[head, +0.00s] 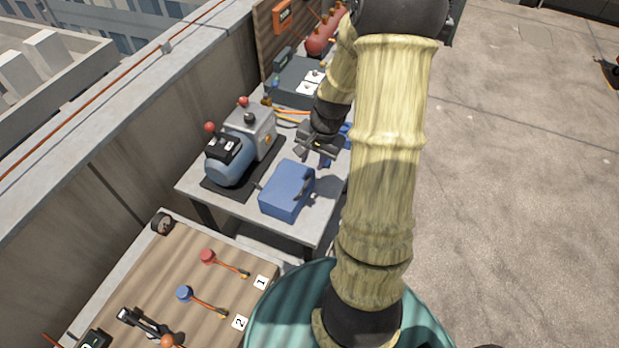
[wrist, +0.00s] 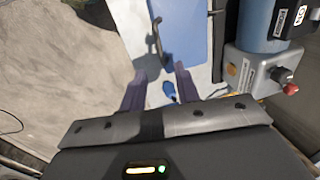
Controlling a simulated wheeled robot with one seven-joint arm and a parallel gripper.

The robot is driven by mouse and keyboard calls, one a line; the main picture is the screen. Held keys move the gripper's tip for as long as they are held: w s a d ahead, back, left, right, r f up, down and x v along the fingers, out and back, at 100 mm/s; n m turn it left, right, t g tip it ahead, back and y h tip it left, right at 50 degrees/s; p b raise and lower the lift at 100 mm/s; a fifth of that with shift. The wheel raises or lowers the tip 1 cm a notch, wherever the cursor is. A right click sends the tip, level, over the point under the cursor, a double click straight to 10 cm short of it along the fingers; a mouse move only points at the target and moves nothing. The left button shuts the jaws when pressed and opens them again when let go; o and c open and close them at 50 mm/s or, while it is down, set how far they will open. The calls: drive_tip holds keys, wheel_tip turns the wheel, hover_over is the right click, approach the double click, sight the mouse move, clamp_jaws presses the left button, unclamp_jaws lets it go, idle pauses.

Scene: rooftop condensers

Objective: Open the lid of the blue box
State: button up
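The blue box (head: 286,192) sits on the grey table; its top looks flat and closed. A dark handle (head: 302,187) shows at its right side, and a small dark part sticks out at its left. In the wrist view, the blue box (wrist: 190,32) is beyond my fingertips, with the dark handle (wrist: 157,38) along its left edge. My gripper (wrist: 160,74) is open, its two fingers apart with nothing held between them. In the head view, my gripper (head: 324,160) is above the table just behind the box, apart from it.
A blue and grey pump machine (head: 232,160) with red knobs stands on a black mat left of the box. A small blue object (wrist: 169,91) lies below my fingers. A wooden-topped table (head: 190,285) with levers is nearer. Open concrete floor (head: 520,200) lies right.

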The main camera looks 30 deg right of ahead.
sight(306, 185)
drive_tip(key=f, duration=0.3)
drive_tip(key=w+f+p, duration=0.1)
drive_tip(key=f, duration=0.3)
drive_tip(key=a+f, duration=0.1)
drive_tip(key=f, duration=0.3)
drive_tip(key=shift+w+f+p, duration=0.15)
drive_tip(key=shift+w+p, duration=0.25)
